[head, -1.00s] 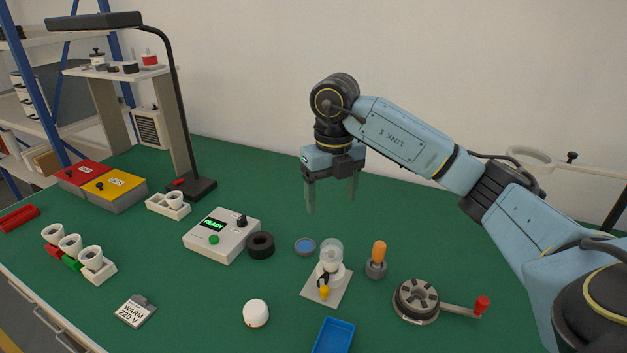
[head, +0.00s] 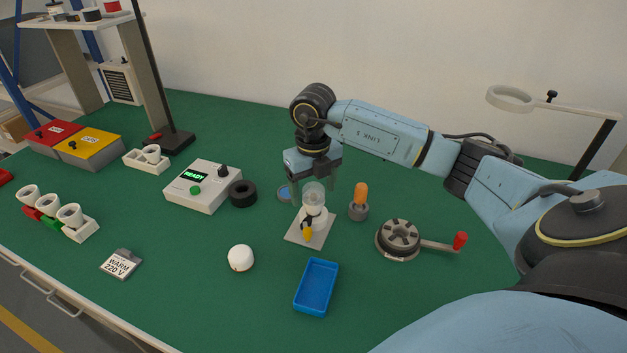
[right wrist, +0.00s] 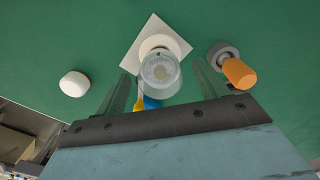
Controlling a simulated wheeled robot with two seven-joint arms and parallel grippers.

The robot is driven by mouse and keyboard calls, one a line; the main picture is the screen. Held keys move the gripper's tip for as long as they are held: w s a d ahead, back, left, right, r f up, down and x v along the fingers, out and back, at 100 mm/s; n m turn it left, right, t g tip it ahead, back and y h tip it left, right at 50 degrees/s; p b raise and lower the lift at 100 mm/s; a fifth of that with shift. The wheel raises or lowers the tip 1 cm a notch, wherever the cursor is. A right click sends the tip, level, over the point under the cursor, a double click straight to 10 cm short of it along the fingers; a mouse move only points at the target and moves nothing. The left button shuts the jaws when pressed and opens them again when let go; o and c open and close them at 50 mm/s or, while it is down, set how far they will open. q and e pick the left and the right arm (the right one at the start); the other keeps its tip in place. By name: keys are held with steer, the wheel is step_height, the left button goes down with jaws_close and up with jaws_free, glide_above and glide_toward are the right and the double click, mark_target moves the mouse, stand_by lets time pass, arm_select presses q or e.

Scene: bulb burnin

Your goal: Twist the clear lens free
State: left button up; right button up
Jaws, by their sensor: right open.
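The clear lens (head: 314,193) sits on top of a white fixture (head: 313,217) on a square white base plate (head: 297,236). A yellow-tipped black part (head: 307,231) is at the fixture's front. My right gripper (head: 312,188) is open, pointing down, just behind the lens in the head view, which hides part of it. In the right wrist view the lens (right wrist: 160,72) lies between and beyond the open fingers (right wrist: 162,88); I cannot tell whether either finger touches it. My left gripper is not in view.
An orange-topped tool (head: 360,196) stands close right of the fixture. A round clamp with a red-knobbed handle (head: 400,238) is farther right. A blue tray (head: 317,287) and white dome (head: 240,258) lie in front. A READY box (head: 203,187) and black ring (head: 243,193) are left.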

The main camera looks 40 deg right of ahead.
steer(key=c, duration=1)
steer(key=shift+d+n+b, duration=0.1)
steer(key=shift+n+b, duration=0.2)
steer(key=shift+n, duration=1.6)
steer(key=shift+n, duration=1.5)
